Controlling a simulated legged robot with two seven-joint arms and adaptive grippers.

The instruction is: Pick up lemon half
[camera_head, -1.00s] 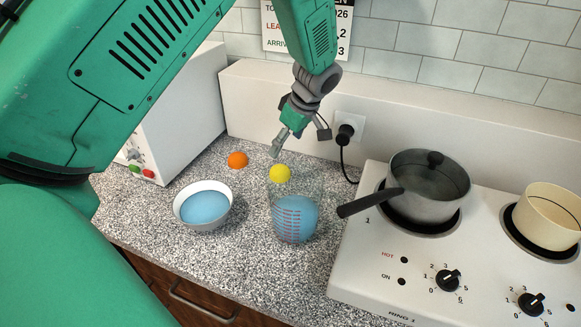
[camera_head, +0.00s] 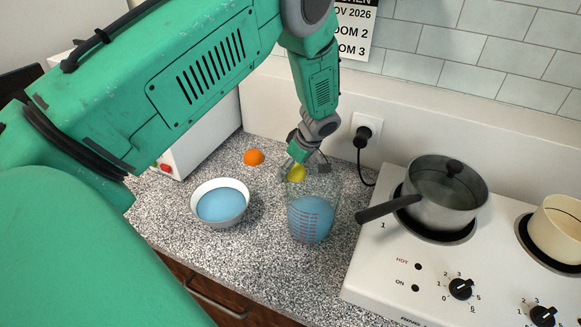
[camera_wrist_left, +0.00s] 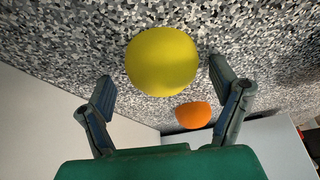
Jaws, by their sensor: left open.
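The yellow lemon half (camera_head: 297,173) sits on the speckled counter, behind the measuring jug. In the left wrist view the lemon half (camera_wrist_left: 162,62) shows large, between and just beyond the fingertips. My left gripper (camera_head: 304,160) comes down from above, right at the lemon half, and partly hides it in the head view. In the left wrist view the left gripper (camera_wrist_left: 164,82) is open, its two fingers apart on either side, with nothing held. I cannot tell if a finger touches the lemon half. My right gripper is not seen.
An orange half (camera_head: 254,157) lies left of the lemon half, also in the wrist view (camera_wrist_left: 193,115). A clear jug (camera_head: 312,218) with blue liquid stands close in front. A white bowl (camera_head: 219,205) is at left, a pot (camera_head: 445,196) on the stove (camera_head: 400,268) at right.

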